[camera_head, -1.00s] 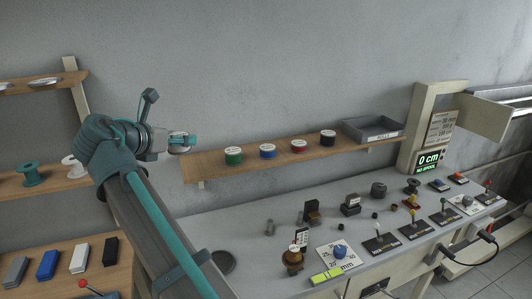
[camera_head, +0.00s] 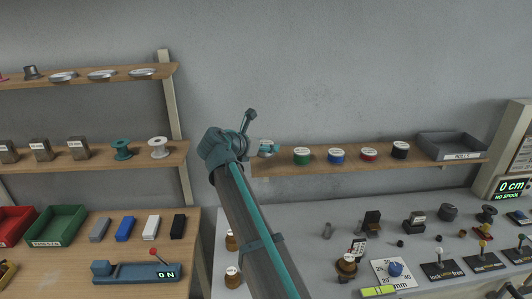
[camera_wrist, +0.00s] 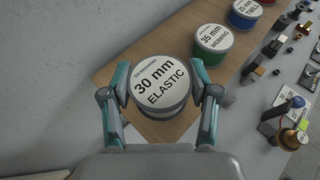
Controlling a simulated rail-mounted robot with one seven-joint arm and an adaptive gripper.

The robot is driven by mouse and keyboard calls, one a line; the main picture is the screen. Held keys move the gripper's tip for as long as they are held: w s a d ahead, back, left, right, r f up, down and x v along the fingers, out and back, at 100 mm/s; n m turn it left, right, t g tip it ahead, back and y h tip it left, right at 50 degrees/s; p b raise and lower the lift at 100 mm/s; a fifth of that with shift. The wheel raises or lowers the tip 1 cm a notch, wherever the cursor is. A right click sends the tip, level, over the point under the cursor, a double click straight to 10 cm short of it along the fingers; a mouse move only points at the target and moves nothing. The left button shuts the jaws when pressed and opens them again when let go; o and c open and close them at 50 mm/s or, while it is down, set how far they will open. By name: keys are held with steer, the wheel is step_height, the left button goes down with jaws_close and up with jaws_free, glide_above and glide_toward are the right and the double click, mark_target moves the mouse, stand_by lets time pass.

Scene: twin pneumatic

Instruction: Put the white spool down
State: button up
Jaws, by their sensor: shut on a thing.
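In the head view my gripper (camera_head: 262,150) is at the shelf's left end. The spool is upright, over the shelf board (camera_head: 350,165) and left of the green spool (camera_head: 302,156). I cannot tell whether its base touches the board.
Blue (camera_head: 336,156), red (camera_head: 369,154) and black (camera_head: 400,149) spools continue the row, ending at a grey tray (camera_head: 452,146). A bare white spool (camera_head: 158,147) stands on another shelf at left. The workbench below holds levers and small parts.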

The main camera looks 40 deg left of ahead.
mark_target(266, 155)
steer(key=shift+w+a+f, duration=0.15)
steer(key=shift+w+f, duration=0.15)
steer(key=shift+f, duration=0.05)
steer(key=shift+w+f+p, duration=0.1)
steer(key=shift+f+p, duration=0.35)
steer(key=shift+f, duration=1.25)
steer(key=o, duration=1.2)
steer(key=shift+f, duration=0.15)
steer(key=shift+o, duration=0.2)
steer(key=b+v, duration=0.2)
steer(key=v, duration=1)
steer(key=shift+r+b, duration=0.2)
steer(key=shift+b, duration=0.15)
steer(key=shift+a, duration=0.1)
